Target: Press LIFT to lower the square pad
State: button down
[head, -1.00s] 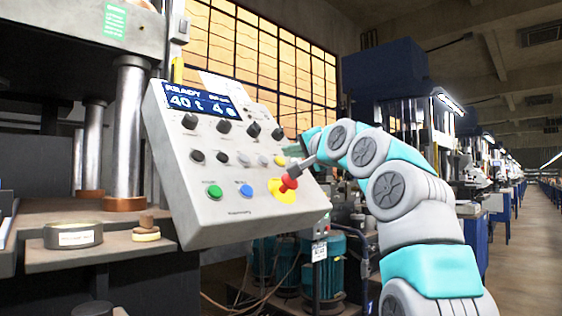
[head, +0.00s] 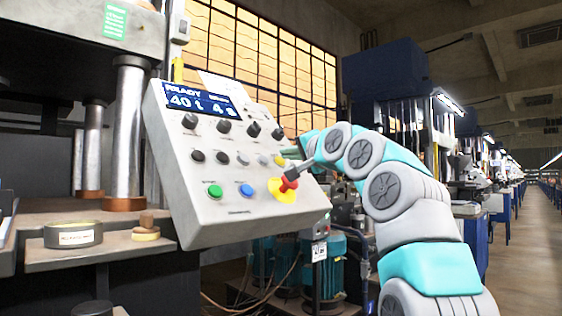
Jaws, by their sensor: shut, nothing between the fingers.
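A grey control panel (head: 180,205) hangs tilted beside the press at left. It has a lit display (head: 200,100) reading READY, 40 t and 4 s. Below are two rows of dark, grey and yellow controls, then a green button (head: 214,192), a blue button (head: 246,190) and a red mushroom button (head: 287,185) on a yellow base. The labels are too small to read, so I cannot tell which is LIFT. My gripper (head: 291,173) is shut and empty, in front of the panel's right side, overlapping the red button's upper edge in view; contact is unclear. I cannot make out a square pad.
The press has steel columns (head: 126,130) and a ledge (head: 112,249) holding a labelled round tin (head: 73,235) and a small wooden piece (head: 146,228). Teal motors and cables are below the panel. An open aisle (head: 535,235) runs along the right.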

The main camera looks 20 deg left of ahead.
jog(key=shift+w+a+f, duration=0.15)
jog(key=shift+a+f, duration=0.2)
dwell(0.9)
jog(key=shift+s+d+r, duration=0.25)
jog(key=shift+d+r, duration=0.3)
jog(key=shift+d, duration=0.05)
jog(key=d+r, duration=0.1)
jog(key=s+d+r+p, duration=0.1)
jog(key=d+r, duration=0.1)
jog(key=shift+s+d+r+p, duration=0.15)
jog(key=shift+s+d+p, duration=0.1)
jog(key=shift+d+p, duration=0.1)
dwell(0.3)
dwell(0.7)
